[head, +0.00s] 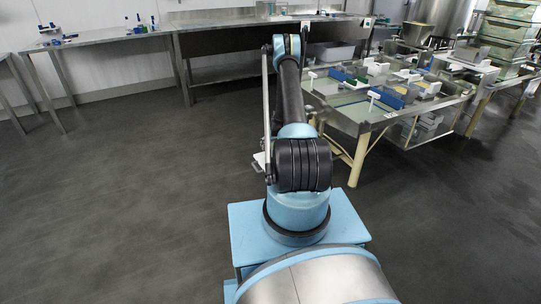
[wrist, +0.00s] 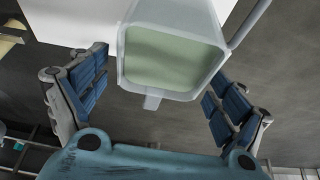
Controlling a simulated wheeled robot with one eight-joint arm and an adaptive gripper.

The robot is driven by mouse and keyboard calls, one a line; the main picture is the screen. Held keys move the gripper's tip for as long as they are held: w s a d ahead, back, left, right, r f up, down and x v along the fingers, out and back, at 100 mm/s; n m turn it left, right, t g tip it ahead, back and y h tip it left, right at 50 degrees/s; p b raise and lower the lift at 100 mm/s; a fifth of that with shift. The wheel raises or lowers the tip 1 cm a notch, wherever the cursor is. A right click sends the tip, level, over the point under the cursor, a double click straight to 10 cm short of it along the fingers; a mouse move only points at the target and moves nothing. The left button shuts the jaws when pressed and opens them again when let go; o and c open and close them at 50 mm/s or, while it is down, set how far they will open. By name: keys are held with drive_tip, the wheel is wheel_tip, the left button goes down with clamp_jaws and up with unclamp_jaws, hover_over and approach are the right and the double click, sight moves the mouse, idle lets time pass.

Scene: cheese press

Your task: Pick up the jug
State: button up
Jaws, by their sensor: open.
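In the wrist view the jug (wrist: 168,58) is a translucent, squarish vessel with a pale green inside. It fills the upper middle of the picture, with a small tab or lip at its lower edge and a grey bar, perhaps its handle, at the upper right. My gripper (wrist: 155,82) is open, with one blue-padded finger left of the jug and one right. Gaps show between the pads and the jug in the picture; I cannot tell its depth between them. In the head view my arm hides the gripper, and I cannot make out the jug there.
A white surface (wrist: 75,18) lies behind the jug. In the head view a steel bench (head: 130,33) runs along the back wall. A work table (head: 350,110) with blue and white items stands right of my arm. Stacked crates (head: 508,30) stand far right. The left floor is clear.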

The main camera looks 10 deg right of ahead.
drive_tip(key=shift+w+f, duration=0.25)
drive_tip(key=shift+f, duration=0.45)
drive_tip(key=c, duration=2.1)
clamp_jaws()
drive_tip(key=shift+r, duration=0.15)
